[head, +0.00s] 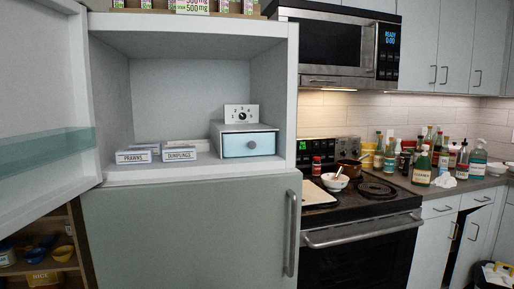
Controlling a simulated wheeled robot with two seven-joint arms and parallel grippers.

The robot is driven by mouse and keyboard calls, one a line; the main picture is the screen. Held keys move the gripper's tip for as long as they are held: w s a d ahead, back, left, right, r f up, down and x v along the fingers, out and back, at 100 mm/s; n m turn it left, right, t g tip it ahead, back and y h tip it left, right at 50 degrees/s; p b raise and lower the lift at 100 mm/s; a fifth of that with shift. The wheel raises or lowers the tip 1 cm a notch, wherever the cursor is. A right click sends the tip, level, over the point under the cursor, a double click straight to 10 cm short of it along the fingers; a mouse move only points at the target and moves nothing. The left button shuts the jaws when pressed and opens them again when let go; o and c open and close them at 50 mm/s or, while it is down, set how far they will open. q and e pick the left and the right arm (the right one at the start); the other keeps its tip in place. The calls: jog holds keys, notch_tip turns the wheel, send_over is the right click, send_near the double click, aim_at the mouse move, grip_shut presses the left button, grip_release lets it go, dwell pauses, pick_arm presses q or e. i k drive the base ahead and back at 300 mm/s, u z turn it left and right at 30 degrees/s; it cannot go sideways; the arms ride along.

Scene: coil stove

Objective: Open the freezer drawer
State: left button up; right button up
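The freezer drawer (249,144) has a light blue front with a dark round knob (252,145). It sits inside a white box at the right of the open freezer compartment (188,97). The drawer front looks flush with its housing, so it appears shut. A white panel with a dial (241,115) stands on top at the back. The freezer door (42,85) is swung wide open to the left. Neither of my grippers is in view.
Flat packages (138,156) lie left of the drawer. Below is a closed grey-green door (185,235) with a vertical handle (291,233). To the right are a coil stove (360,232), a microwave (338,46) and a counter with several bottles (422,167).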

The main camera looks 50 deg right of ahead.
aim_at(239, 143)
jog(key=z, duration=1.6)
